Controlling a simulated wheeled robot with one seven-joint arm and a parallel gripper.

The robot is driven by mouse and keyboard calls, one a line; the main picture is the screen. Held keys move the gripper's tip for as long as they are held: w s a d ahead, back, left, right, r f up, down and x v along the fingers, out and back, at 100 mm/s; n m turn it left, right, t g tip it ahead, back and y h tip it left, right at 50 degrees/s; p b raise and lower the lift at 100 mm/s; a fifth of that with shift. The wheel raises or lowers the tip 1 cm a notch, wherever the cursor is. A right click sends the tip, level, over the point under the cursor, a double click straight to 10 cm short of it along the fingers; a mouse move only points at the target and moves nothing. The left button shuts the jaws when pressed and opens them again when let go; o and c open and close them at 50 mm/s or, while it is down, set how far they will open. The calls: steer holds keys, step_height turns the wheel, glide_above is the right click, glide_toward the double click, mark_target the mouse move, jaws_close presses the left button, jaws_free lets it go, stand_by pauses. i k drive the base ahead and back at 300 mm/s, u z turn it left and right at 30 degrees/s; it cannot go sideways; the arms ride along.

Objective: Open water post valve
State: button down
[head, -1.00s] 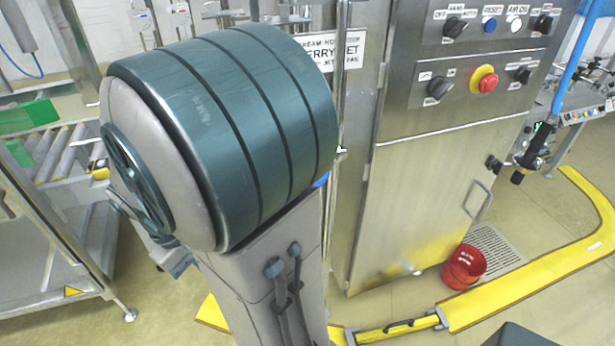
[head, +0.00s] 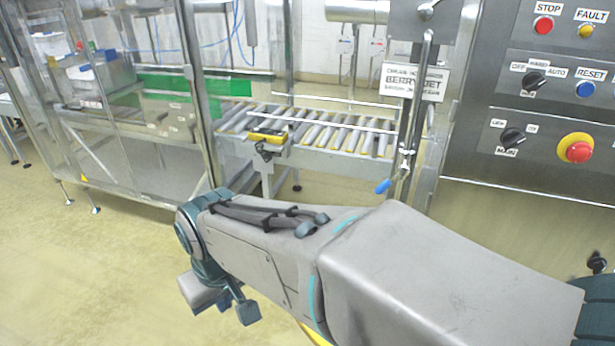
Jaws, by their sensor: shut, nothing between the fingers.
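A blue-handled valve (head: 383,186) sits low on a vertical metal pipe (head: 424,90), just left of the control cabinet. Its blue lever sticks out to the lower left. My arm crosses in front of the lower end of the pipe and hides what is below. My gripper (head: 236,304) is at the far left end of the arm, pointing down over the floor. It is well to the left of and below the valve in the picture, apart from it. It is shut and empty.
A steel control cabinet (head: 500,150) with a red emergency stop (head: 578,150) stands at right. A white sign (head: 413,82) hangs by the pipe. A roller conveyor (head: 330,135) and a glazed steel frame (head: 130,120) stand behind. The floor at left (head: 80,270) is clear.

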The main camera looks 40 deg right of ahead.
mark_target(404, 170)
steer(key=u, duration=0.25)
steer(key=k, duration=0.2)
steer(key=z, duration=1.05)
steer(key=i, duration=0.75)
steer(key=z, duration=0.15)
